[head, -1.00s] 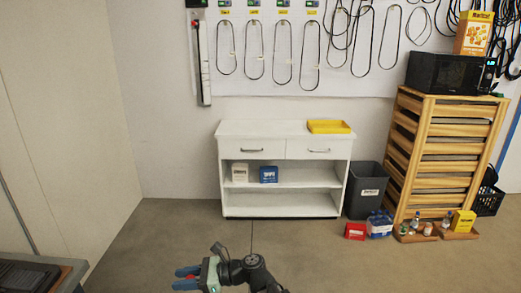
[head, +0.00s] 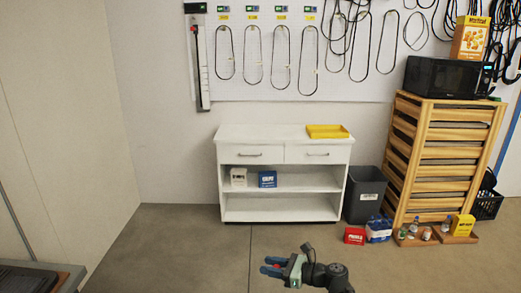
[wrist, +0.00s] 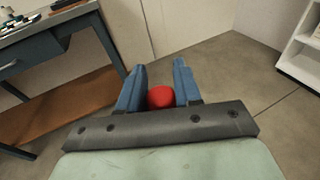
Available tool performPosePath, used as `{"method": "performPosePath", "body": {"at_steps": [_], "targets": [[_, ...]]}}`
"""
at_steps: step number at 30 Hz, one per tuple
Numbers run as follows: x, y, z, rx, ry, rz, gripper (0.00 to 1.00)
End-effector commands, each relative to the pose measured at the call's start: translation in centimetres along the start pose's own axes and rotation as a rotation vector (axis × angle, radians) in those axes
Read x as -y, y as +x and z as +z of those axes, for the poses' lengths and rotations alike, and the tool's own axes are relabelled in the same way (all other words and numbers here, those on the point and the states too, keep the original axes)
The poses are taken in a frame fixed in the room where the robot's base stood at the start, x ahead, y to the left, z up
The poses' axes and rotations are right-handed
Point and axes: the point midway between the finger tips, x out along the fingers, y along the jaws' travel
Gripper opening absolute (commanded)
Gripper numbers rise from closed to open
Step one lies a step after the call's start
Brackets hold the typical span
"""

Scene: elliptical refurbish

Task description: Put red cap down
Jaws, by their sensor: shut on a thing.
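The red cap (wrist: 161,97) sits between the two blue fingers of my gripper (wrist: 160,85) in the wrist view. The fingers are shut on it from both sides. In the head view my gripper (head: 272,266) is at the bottom centre, over open floor and in front of the white cabinet, pointing left. A small patch of red from the cap (head: 276,266) shows between the fingers there.
A white cabinet (head: 284,134) with a yellow tray (head: 327,131) on top and two small boxes on its upper shelf stands against the wall. A grey bin (head: 364,196), a red box (head: 355,236) and a wooden rack (head: 449,160) are to its right. A desk (head: 45,271) is at lower left.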

Motion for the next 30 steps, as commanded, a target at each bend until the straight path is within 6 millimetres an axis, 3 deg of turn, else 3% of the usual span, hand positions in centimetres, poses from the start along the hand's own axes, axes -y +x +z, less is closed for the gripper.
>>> {"method": "performPosePath", "body": {"at_steps": [9,15,21,30], "targets": [[4.3,-7.2,-1.7,0.000,0.022,-0.143,0.00],[5.9,-10.3,-2.1,0.000,0.030,-0.202,0.00],[6.5,-11.7,-2.3,0.000,0.034,-0.227,0.00],[6.5,-11.8,-2.4,0.000,0.035,-0.229,0.00]]}}
